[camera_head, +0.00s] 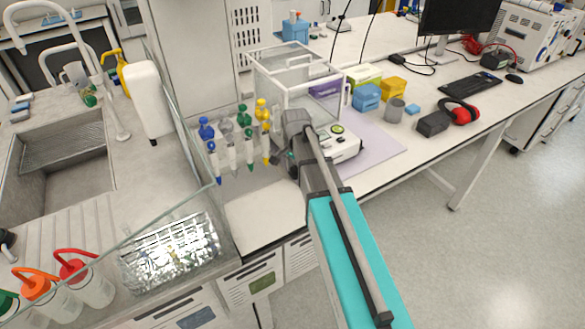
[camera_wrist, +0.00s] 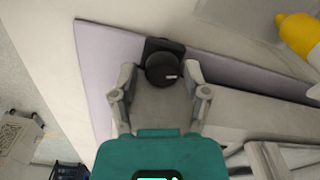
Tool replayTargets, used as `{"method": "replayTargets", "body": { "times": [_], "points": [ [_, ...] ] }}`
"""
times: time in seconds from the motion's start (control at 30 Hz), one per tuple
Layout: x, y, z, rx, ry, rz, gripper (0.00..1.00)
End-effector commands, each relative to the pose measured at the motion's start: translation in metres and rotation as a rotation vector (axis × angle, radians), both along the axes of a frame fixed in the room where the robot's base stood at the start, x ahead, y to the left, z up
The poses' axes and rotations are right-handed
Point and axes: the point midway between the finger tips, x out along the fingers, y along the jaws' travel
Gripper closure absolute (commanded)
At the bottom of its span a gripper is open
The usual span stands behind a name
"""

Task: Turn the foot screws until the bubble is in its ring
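The white balance (camera_head: 346,149) stands on the lilac mat, partly hidden behind my arm in the head view. A small round green bubble level (camera_head: 337,129) shows on top of it; the bubble's place in its ring is too small to tell. In the wrist view a round black knob (camera_wrist: 160,69) with a white mark, seemingly a foot screw, sits on a dark block over the mat. My gripper (camera_wrist: 160,76) is open, its two grey fingers on either side of the knob with gaps visible.
A glass draft shield (camera_head: 283,88) stands behind the balance. The lilac mat (camera_head: 378,151) has bare room right of the balance.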

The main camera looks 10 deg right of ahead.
Motion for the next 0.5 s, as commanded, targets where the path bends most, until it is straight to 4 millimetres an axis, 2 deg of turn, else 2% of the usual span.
{"method": "replayTargets", "body": {
  "times": [0.37,0.5],
  "points": [
    [0.0004,0.0003,0.0006,-0.001,-0.001,0.001,0.21],
    [0.0005,0.0005,0.0064,0.0,-0.001,-0.009,0.21]
  ]
}}
